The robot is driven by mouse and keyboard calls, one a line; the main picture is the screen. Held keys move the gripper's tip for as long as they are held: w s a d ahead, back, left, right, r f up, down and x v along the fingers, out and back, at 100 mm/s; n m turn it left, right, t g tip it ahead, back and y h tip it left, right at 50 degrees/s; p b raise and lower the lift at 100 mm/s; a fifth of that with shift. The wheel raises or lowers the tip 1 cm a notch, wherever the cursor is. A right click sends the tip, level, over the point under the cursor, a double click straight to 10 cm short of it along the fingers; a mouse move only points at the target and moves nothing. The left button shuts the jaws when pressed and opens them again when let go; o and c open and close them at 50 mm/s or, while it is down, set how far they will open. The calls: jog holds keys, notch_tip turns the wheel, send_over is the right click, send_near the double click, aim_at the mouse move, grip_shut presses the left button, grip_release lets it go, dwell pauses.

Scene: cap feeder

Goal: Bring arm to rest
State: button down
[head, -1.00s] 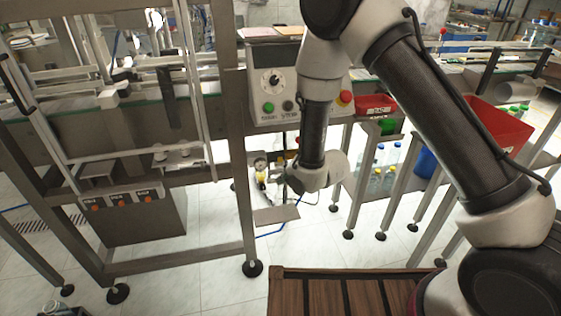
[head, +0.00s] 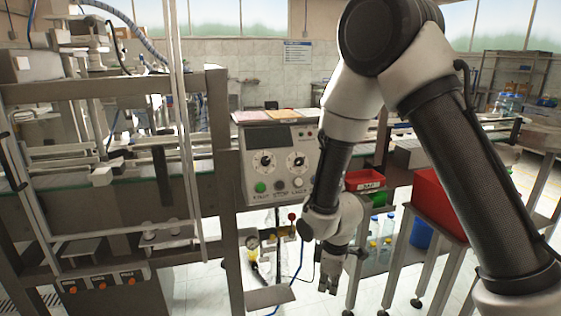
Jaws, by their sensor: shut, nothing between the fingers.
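My arm reaches down from the upper right of the head view and folds at the elbow. My gripper (head: 328,286) hangs below the wrist, fingers pointing down, shut and empty. It is in front of the floor, to the right of and below the control box (head: 279,163). The wrist covers part of the area between the control box and the bottle shelf. No contact between the gripper and anything else shows.
A metal machine frame (head: 222,170) with a conveyor fills the left. A small red bin (head: 365,181) and a larger red bin (head: 438,204) are at the right, partly behind my arm. Bottles (head: 387,228) stand below. Pale floor shows under the gripper.

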jog(key=s+d+r+m+t, duration=0.1)
jog(key=s+d+r+m, duration=0.3)
jog(key=d+r, duration=0.3)
jog(key=s+d+r+m+t, duration=0.1)
jog(key=s+d+r+m, duration=0.4)
jog(key=r, duration=1)
jog(key=s+d+r+m+t, duration=0.2)
jog(key=s+d+r+m, duration=0.3)
jog(key=d+r, duration=0.6)
jog(key=shift+s+d+r, duration=0.15)
jog(key=shift+s+d, duration=0.1)
jog(key=shift+s, duration=0.55)
